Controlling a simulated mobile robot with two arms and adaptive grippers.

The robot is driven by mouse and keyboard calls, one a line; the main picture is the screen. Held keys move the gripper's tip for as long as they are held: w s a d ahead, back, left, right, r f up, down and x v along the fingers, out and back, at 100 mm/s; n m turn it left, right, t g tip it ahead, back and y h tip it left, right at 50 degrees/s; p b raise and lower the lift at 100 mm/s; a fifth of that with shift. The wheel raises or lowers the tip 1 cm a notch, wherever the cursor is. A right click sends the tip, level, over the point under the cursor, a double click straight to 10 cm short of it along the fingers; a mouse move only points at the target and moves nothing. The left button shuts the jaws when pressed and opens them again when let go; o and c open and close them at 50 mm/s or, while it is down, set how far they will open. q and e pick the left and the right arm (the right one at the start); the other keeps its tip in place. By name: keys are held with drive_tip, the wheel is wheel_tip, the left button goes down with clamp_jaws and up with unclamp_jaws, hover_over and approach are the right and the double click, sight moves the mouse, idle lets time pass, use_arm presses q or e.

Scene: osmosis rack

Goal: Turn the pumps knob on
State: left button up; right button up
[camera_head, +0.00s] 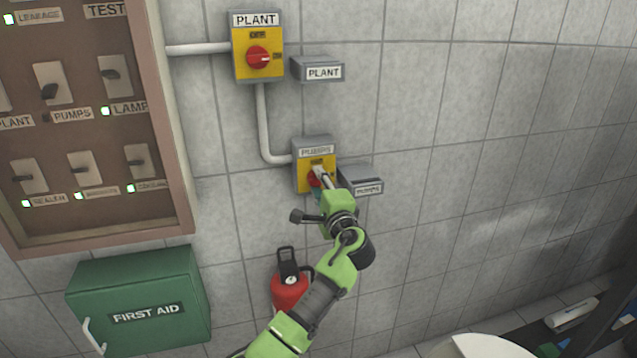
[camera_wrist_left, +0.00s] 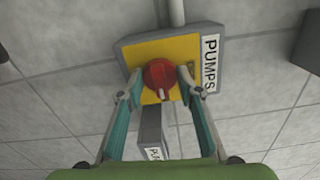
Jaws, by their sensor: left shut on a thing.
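The pumps switch is a grey box with a yellow plate (camera_head: 301,178) on the tiled wall, labelled PUMPS. In the left wrist view its red knob (camera_wrist_left: 158,72) sits on the yellow plate (camera_wrist_left: 140,50). A white mark on the knob points down in that view, towards the small PUMPS sign box (camera_wrist_left: 152,130). My left gripper (camera_wrist_left: 160,80) has one fingertip on each side of the knob and is shut on it. In the head view the left gripper (camera_head: 320,176) reaches the switch from below and partly hides the knob. My right gripper is not in view.
Above is a similar PLANT switch (camera_head: 257,50) with a sign box (camera_head: 318,70). A breaker panel (camera_head: 80,195) and a green first aid box (camera_head: 140,300) are at left. A red extinguisher (camera_head: 289,290) stands below. The wall to the right is bare.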

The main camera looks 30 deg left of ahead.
use_arm(q)
drive_tip(key=shift+f, duration=0.1)
drive_tip(key=o, duration=1.1)
drive_tip(key=v, duration=1.2)
